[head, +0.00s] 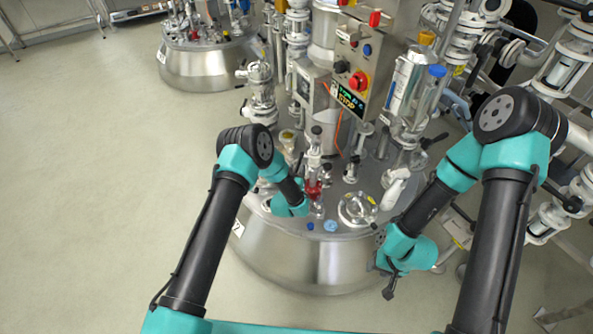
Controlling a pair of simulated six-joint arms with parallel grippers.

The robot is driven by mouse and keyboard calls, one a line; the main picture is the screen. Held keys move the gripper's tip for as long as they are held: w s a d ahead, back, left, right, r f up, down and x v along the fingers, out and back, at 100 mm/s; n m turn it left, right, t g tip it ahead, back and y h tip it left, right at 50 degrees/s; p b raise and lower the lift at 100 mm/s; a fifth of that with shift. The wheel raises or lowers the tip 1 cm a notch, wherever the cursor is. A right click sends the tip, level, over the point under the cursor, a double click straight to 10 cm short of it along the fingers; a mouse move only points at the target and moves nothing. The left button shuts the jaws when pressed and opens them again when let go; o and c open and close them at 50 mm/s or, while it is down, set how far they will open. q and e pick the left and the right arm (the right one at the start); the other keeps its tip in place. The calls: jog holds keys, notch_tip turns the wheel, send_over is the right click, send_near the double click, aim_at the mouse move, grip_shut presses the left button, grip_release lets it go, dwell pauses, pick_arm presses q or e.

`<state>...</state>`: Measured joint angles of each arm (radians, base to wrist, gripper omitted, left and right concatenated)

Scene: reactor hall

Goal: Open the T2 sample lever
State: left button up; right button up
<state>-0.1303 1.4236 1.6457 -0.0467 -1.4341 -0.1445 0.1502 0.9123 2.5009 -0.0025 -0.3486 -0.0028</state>
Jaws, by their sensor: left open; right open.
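The steel reactor vessel (310,262) stands in the middle, with a small label (238,229) on its left side that looks like T2. A small red fitting (313,188) sits on a valve on top of the vessel, near the front. I cannot tell for sure whether it is the sample lever. My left gripper (308,205) is open beside the red fitting, and my wrist partly hides it. I cannot tell whether they touch. My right gripper (388,292) is open and empty, hanging low in front of the vessel's right side.
A control box (350,62) with a red knob and a small display stands behind the valves. A round hatch (357,209) lies on the vessel top to the right. Glass and pipework (413,85) crowd the right. A second vessel (205,65) stands at the back left. The left floor is clear.

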pick_arm(q)
jog(key=shift+c, duration=0.4)
grip_shut()
jog(key=shift+r, duration=0.2)
jog(key=shift+w+r+g+y, duration=0.2)
jog(key=shift+r+g+y, duration=0.1)
jog(key=shift+r+g, duration=1.15)
jog(key=shift+w+d+r+g+y, duration=0.1)
jog(key=shift+w+r+g+y, duration=0.15)
jog(key=shift+g, duration=0.4)
jog(key=shift+w+a+r+g, duration=0.1)
jog(key=shift+r+g, duration=0.2)
jog(key=shift+g, duration=0.35)
jog(key=shift+w+d+r+g+y, duration=0.1)
jog(key=shift+w+r+g+y, duration=0.15)
jog(key=shift+g, duration=0.4)
